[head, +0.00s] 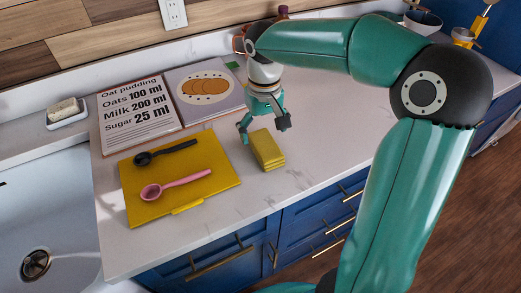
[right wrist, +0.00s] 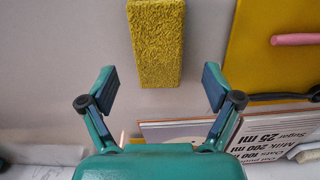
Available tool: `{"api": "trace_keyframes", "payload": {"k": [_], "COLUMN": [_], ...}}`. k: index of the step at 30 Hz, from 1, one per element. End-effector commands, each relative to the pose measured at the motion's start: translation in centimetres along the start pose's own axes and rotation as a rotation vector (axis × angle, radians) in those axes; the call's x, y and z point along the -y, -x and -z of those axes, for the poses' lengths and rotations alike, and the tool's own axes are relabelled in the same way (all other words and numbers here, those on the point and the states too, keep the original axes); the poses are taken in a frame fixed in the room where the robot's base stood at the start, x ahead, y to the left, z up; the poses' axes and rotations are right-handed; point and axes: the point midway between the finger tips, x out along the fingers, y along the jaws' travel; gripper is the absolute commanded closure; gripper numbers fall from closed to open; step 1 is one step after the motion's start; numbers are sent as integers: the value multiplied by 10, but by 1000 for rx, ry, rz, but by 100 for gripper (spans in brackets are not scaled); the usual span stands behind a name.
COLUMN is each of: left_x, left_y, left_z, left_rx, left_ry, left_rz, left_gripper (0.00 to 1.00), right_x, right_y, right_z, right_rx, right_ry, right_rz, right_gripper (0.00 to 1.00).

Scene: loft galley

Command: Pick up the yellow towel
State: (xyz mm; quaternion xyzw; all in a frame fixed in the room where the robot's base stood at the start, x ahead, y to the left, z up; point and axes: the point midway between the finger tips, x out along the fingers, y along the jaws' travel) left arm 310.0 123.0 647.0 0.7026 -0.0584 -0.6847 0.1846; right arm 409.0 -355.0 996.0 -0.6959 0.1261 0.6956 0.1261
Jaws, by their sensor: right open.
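The yellow towel (head: 266,149) is a folded, stacked block lying on the white counter, right of the yellow cutting board. It also shows in the right wrist view (right wrist: 157,42), at the top middle, with a rough texture. My right gripper (head: 265,127) is just behind the towel in the head view, pointing down toward the counter. In the right wrist view the right gripper (right wrist: 158,90) is open, its fingers spread and empty, with the towel beyond the fingertips and between their lines. My left gripper is not in view.
The yellow cutting board (head: 211,190) holds a black spoon (head: 165,152) and a pink spoon (head: 175,185). An open recipe book (head: 138,116) lies behind it. A sink (head: 45,210) is at left, with a sponge on a dish (head: 67,113). Counter right of the towel is clear.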

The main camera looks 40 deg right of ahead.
Motion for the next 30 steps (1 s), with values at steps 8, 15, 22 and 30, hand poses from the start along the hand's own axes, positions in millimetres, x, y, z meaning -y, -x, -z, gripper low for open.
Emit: {"api": "trace_keyframes", "payload": {"k": [8,15,22,30], "left_x": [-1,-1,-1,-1], "left_y": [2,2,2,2], "left_z": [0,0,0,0], "left_rx": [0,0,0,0], "left_ry": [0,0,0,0], "left_rz": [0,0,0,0], "left_gripper": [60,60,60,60], "right_x": [-1,-1,-1,-1], "right_y": [-38,-46,-45,-45], "right_z": [-5,-4,-4,-4], "right_rx": [4,0,0,0], "right_ry": [0,0,0,0], "right_rz": [-1,0,0,0], "right_gripper": [10,10,34,76]}}
